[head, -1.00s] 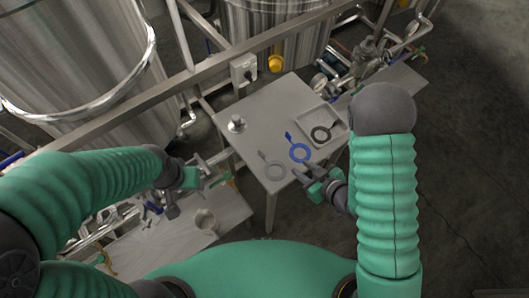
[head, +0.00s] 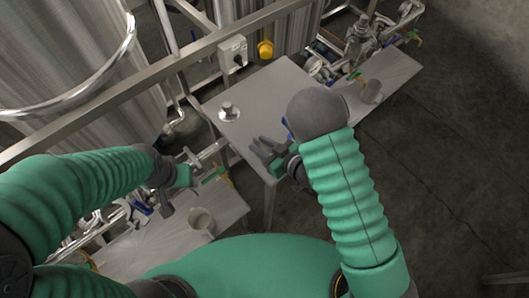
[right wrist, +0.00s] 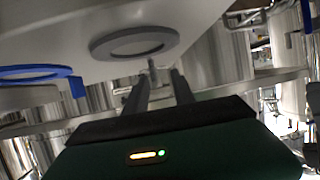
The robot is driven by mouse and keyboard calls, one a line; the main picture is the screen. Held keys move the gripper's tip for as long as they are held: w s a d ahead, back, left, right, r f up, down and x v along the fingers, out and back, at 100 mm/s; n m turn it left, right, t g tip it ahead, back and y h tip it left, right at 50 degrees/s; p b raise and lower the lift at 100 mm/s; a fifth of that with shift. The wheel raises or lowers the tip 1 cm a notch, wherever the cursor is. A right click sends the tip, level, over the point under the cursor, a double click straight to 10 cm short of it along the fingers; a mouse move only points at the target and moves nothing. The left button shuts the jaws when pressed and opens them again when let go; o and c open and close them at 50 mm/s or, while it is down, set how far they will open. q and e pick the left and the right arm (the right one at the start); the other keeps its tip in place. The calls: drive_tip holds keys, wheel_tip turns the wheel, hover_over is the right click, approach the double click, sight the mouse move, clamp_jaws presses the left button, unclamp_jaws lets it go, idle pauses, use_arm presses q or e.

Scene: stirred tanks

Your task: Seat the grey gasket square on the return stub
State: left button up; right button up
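The grey gasket (right wrist: 134,43) lies flat on the pale worktable in the right wrist view, just beyond my right fingertips. A blue gasket (right wrist: 40,73) lies to its left. In the head view my right gripper (head: 264,148) is over the table's front corner, and its hand and arm hide the gaskets except a sliver of blue. The right wrist view shows its two fingers (right wrist: 158,82) apart with nothing held. A short upright metal stub (head: 229,112) stands on the table, left of that gripper. My left gripper (head: 168,193) hangs left of the table, its finger gap unclear.
The worktable (head: 270,85) is clear around the stub. Steel tanks and a frame rail (head: 215,48) with a switch box (head: 233,52) stand behind it. A lower bench (head: 140,250) with a cup (head: 201,221) is at left; another bench (head: 395,75) is at right.

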sight(257, 145)
drive_tip(key=w+f, duration=0.1)
drive_tip(key=w, duration=0.2)
drive_tip(key=shift+a+f, duration=0.35)
drive_tip(key=shift+f, duration=0.05)
drive_tip(key=shift+s+a, duration=0.15)
drive_tip(key=shift+a, duration=0.3)
clamp_jaws()
drive_tip(key=shift+d, duration=0.1)
drive_tip(key=shift+d, duration=0.15)
